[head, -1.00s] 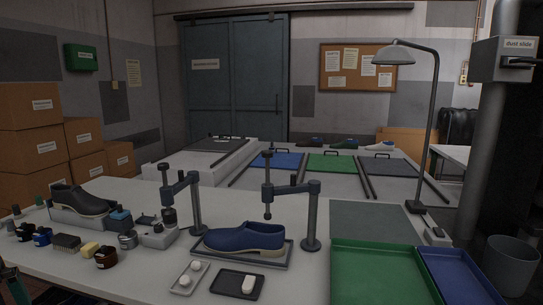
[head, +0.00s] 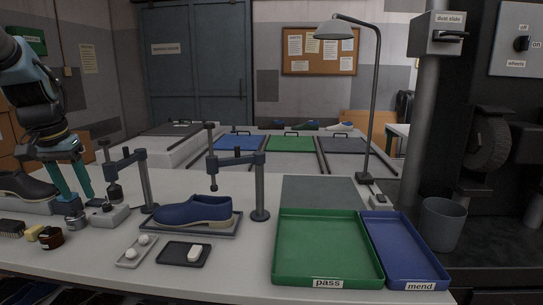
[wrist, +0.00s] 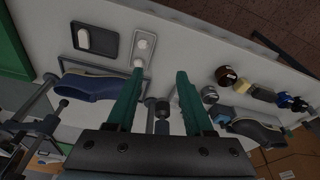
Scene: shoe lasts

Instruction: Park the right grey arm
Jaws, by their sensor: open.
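The right grey arm (head: 235,159) reaches left from its upright post (head: 260,190) and holds a vertical rod with a dark pad over the blue shoe (head: 195,211). The pad looks just above the shoe's instep; contact is unclear. The shoe lies on a grey tray (head: 165,229). A second, left grey arm (head: 128,158) hangs over a small grey block. My gripper (head: 71,192) is at the far left, fingers down, well apart from the right arm. In the wrist view my gripper (wrist: 160,73) is open and empty, and the blue shoe (wrist: 90,86) lies left of the fingers.
A green pass tray (head: 325,245) and a blue mend tray (head: 408,250) stand at the right. A lamp (head: 374,110) rises behind a bare grey mat (head: 318,191). Small dishes (head: 183,253) lie in front; jars and a brush crowd the left.

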